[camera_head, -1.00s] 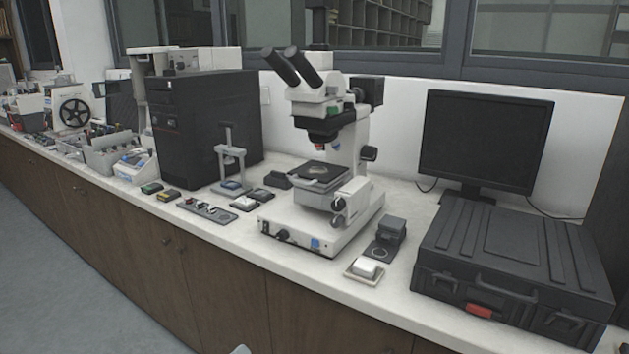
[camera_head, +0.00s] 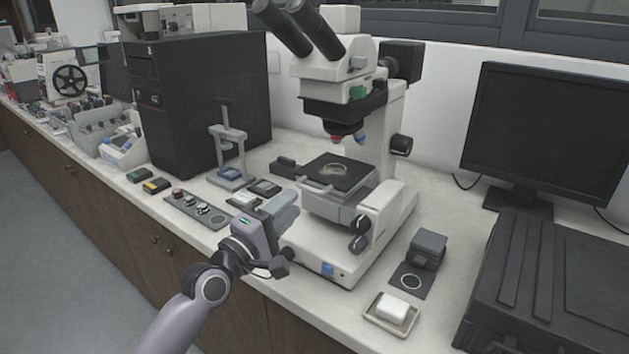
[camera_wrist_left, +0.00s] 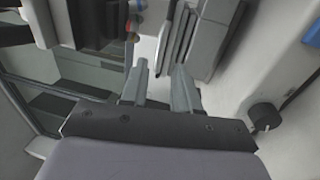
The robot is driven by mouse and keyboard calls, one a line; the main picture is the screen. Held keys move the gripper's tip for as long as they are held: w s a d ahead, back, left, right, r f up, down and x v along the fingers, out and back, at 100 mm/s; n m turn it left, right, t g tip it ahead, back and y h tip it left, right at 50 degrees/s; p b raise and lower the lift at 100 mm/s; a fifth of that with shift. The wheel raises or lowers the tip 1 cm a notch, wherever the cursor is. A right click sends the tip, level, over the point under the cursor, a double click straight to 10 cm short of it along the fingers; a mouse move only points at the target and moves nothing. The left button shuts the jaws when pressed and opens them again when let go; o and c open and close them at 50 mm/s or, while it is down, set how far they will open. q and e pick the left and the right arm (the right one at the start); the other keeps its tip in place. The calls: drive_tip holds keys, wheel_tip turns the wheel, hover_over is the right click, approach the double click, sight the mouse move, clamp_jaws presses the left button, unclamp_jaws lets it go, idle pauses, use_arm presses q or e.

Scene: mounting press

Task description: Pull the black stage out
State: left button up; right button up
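The black stage (camera_head: 358,179) is a flat dark plate with a small round pale piece on it. It sits under the objectives of the white microscope (camera_head: 330,80), on a grey carrier with a light handle bar (camera_head: 318,188) along its front left. My left gripper (camera_head: 289,203) is in front and to the left of the stage, by the microscope base, apart from the handle. Its two fingers stand apart with nothing between them in the left wrist view (camera_wrist_left: 160,72). The stage cannot be made out in the wrist view. My right gripper is out of view.
A small press (camera_head: 231,150) stands left of the microscope, with small dark blocks near it. A grey tray (camera_head: 188,204) of small parts lies at the counter's front. A black case (camera_head: 550,285) and monitor (camera_head: 545,135) fill the right.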

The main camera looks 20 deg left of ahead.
sight(308, 189)
use_arm(q)
drive_tip(key=shift+x, duration=3.35)
drive_tip(key=shift+d, duration=0.1)
clamp_jaws()
